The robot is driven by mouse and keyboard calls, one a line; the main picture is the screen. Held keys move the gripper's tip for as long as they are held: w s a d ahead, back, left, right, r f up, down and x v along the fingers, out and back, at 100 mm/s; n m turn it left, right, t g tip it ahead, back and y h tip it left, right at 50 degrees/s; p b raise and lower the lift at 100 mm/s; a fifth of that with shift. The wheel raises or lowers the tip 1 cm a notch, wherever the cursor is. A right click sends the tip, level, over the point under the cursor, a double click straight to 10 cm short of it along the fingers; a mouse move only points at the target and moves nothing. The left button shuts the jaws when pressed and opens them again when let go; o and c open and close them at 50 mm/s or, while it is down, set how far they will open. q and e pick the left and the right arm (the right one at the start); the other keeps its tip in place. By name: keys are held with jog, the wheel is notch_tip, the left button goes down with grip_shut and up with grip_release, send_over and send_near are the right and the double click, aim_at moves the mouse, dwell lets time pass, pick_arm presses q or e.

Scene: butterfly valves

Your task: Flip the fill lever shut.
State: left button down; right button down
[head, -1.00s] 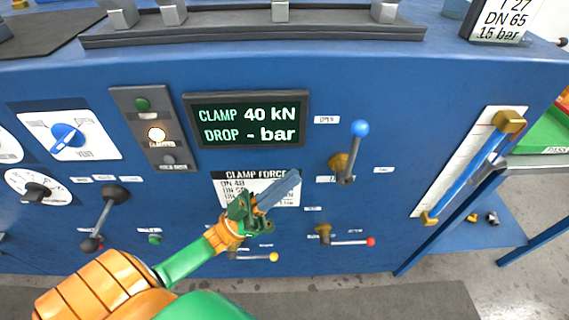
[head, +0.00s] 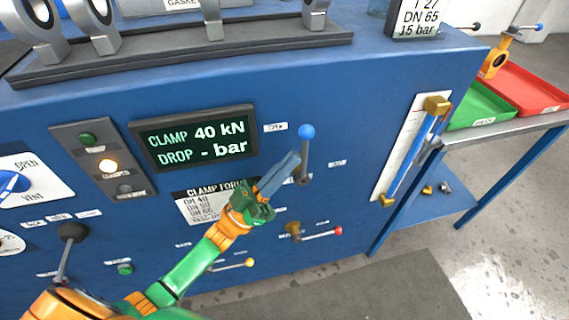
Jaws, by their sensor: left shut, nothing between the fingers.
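A lever with a blue ball knob (head: 306,132) stands upright on the front of the blue panel, right of the dark display. A lever with a red knob (head: 338,231) and one with a yellow knob (head: 250,263) lie roughly horizontal lower down. The labels beside the levers are too small to read, so I cannot tell which one is marked fill. My left gripper (head: 287,167) is shut and empty. My right gripper is out of view.
The display (head: 195,138) reads CLAMP 40 kN and DROP - bar. A black-knobbed lever (head: 72,233) is at the left. A gauge with a blue tube (head: 411,152) is at the panel's right. Green (head: 481,108) and red (head: 520,90) trays stand on a side table.

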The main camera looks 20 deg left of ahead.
pick_arm(q)
jog(key=w+d+f+m+g+y+p, duration=0.2)
jog(key=w+d+g+y+p, duration=0.3)
jog(key=p, duration=0.9)
jog(key=shift+d+f+g+y, duration=0.15)
jog(key=shift+d+g+y, duration=0.25)
jog(key=shift+d+g, duration=0.8)
jog(key=shift+w+d+f, duration=0.1)
jog(key=shift+w+d, duration=0.05)
jog(key=shift+d, duration=0.1)
dwell(0.5)
dwell(0.8)
